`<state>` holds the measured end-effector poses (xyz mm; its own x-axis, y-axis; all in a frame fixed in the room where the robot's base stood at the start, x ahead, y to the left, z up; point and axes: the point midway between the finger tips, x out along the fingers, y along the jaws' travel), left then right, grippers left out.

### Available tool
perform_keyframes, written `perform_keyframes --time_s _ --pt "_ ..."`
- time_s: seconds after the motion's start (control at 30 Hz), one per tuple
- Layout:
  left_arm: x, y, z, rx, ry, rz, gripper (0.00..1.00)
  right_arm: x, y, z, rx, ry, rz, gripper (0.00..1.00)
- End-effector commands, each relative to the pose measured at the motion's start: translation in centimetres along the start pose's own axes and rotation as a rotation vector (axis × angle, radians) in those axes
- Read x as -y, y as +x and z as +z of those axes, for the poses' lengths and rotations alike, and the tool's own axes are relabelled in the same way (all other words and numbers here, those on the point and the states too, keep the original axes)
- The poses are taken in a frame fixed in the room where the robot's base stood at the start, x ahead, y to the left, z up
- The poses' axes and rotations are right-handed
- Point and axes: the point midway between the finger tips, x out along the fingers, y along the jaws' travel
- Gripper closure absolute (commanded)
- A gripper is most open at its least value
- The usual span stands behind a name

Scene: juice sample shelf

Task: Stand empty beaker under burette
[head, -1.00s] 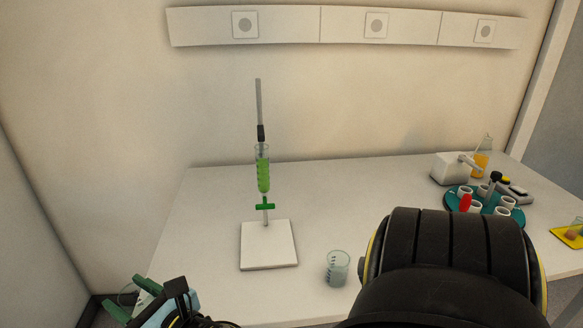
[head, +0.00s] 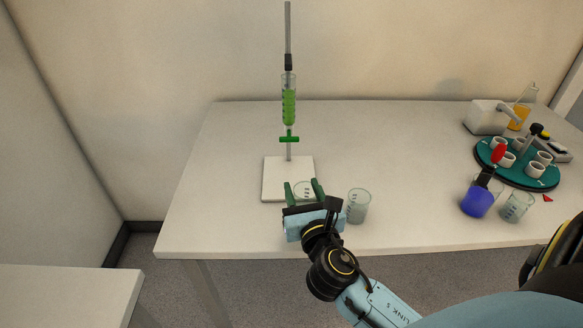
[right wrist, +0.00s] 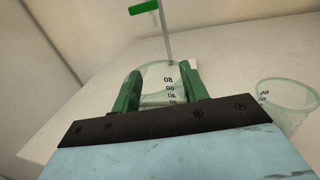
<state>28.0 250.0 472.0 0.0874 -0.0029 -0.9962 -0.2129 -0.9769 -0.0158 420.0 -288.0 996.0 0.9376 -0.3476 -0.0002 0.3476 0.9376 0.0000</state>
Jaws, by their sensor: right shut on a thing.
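The burette (head: 289,100), filled with green liquid and with a green stopcock, hangs on a rod above a white base plate (head: 274,172). My right gripper (head: 304,193) is shut on a clear, empty beaker (head: 304,187) at the plate's front part, just in front of the rod. In the right wrist view the held beaker (right wrist: 160,88), with dark graduation marks, sits between the green fingers (right wrist: 158,92). Whether it touches the plate I cannot tell. A second clear beaker (head: 358,206) stands on the table just right of the gripper. My left gripper is not in view.
On the right of the table (head: 400,140) are a teal carousel (head: 520,176) with white cups, a blue-filled flask (head: 477,200), another glass beaker (head: 517,207) and an orange-filled flask (head: 519,115). The middle of the table is clear.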

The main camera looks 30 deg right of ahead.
Motion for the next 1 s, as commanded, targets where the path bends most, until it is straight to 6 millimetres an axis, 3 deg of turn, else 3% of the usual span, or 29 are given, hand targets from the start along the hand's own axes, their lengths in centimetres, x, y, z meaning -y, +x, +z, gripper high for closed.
perform_keyframes --time_s 0.1,0.5,0.63,0.77,1.0 --pt "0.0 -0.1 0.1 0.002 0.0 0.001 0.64 0.1 3.4 0.4 0.008 -0.001 -0.001 0.78" --pt "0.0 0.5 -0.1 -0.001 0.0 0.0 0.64 0.1 13.7 0.3 0.005 0.0 -0.001 0.78" --pt "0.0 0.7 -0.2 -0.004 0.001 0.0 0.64 0.0 15.5 0.2 0.003 0.0 0.001 0.78" --pt "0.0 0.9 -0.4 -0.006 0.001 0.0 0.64 0.0 16.0 0.0 0.002 0.0 0.001 0.78" --pt "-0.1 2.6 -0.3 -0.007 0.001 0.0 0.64 -0.1 16.0 -3.3 -0.001 0.001 0.002 0.78"
